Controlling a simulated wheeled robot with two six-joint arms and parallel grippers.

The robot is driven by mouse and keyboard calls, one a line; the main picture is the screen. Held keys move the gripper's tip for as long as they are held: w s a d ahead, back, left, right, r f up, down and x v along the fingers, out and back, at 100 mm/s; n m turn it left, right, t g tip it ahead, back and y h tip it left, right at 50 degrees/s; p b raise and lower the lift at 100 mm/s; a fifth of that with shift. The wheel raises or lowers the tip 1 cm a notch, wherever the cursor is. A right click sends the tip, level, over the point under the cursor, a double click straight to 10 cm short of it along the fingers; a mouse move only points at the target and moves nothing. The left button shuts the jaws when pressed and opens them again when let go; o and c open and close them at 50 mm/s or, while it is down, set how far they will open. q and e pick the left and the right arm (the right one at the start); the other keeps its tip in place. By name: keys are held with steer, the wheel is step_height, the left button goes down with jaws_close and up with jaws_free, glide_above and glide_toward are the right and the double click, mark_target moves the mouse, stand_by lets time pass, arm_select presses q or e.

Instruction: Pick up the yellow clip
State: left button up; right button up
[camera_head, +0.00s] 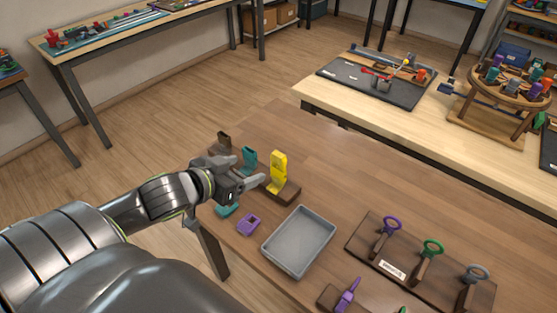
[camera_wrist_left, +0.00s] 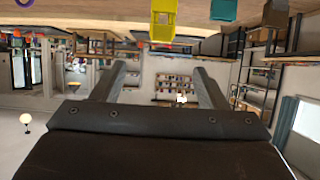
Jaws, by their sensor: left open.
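The yellow clip (camera_head: 278,168) stands upright on a small brown block (camera_head: 285,192) near the far edge of the brown table. It also shows at the top of the left wrist view (camera_wrist_left: 162,22), which looks upside down. My left gripper (camera_head: 249,174) is open and empty, just left of the yellow clip and apart from it. Its two fingers (camera_wrist_left: 158,72) show spread in the wrist view, with the clip beyond them. My right gripper is in neither view.
A teal clip (camera_head: 249,158) and a brown clip (camera_head: 223,141) stand left of the yellow one. A purple clip (camera_head: 248,224) lies nearer, beside an empty grey tray (camera_head: 299,240). A board with ringed pegs (camera_head: 420,262) is at right.

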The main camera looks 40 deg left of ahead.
mark_target(276, 159)
arm_select(q)
steer(key=b+x, duration=0.1)
steer(key=x, duration=1)
steer(key=shift+d, duration=0.1)
steer(key=shift+f+x, duration=0.15)
steer(key=shift+x, duration=1.4)
steer(key=shift+f+x, duration=0.15)
steer(key=shift+x, duration=1.4)
steer(key=shift+s, duration=0.1)
